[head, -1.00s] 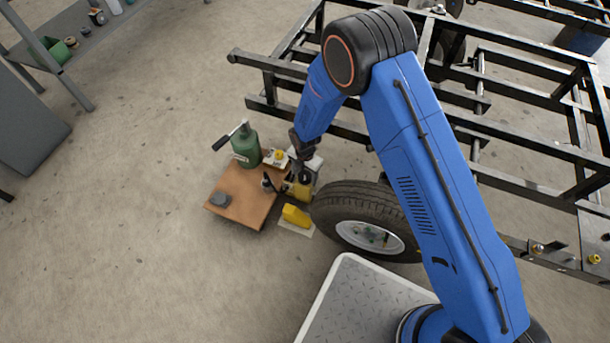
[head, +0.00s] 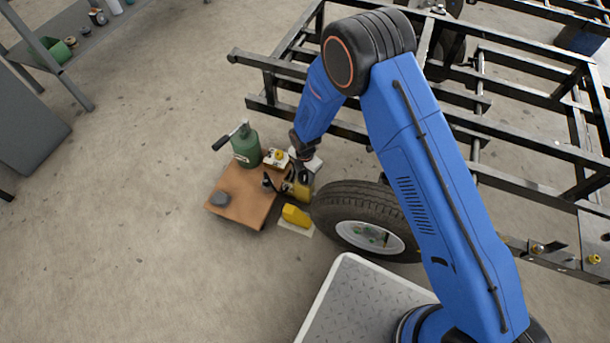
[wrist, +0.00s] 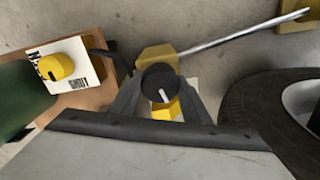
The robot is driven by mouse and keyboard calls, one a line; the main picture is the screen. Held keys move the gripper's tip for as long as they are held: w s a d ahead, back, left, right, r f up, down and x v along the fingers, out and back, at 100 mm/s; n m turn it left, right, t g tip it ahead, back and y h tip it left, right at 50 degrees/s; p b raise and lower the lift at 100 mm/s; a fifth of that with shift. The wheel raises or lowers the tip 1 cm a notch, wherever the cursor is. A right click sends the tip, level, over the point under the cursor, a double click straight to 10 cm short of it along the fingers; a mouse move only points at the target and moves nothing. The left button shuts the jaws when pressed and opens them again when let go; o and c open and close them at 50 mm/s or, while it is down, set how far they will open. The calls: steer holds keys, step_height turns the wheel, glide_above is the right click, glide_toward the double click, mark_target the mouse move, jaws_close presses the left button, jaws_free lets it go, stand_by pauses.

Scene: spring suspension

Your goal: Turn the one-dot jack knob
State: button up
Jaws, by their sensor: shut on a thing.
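In the wrist view, a round black knob (wrist: 158,78) with a white mark sits on a yellow jack body (wrist: 155,56). My gripper (wrist: 160,92) is shut on this knob, with one dark finger on each side of it. No dots can be made out on the knob. In the head view, my gripper (head: 304,173) is low beside the wooden board, at the yellow jack (head: 301,191). The knob itself is mostly hidden there by the gripper.
A green bottle-shaped jack (head: 245,147) stands on the wooden board (head: 240,185). A white plate (wrist: 86,72) bears a yellow knob (wrist: 55,67) and the word SHUT. A yellow block (head: 297,215) and a tyre (head: 345,205) are close by. A metal rod (wrist: 235,32) extends up-right.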

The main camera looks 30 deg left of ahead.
mark_target(305, 175)
steer(key=m, duration=0.4)
steer(key=shift+m, duration=1.8)
steer(key=o, duration=1)
steer(key=shift+o, duration=0.2)
step_height(305, 175, up, 17)
steer(key=shift+r, duration=0.2)
steer(key=shift+d, duration=0.1)
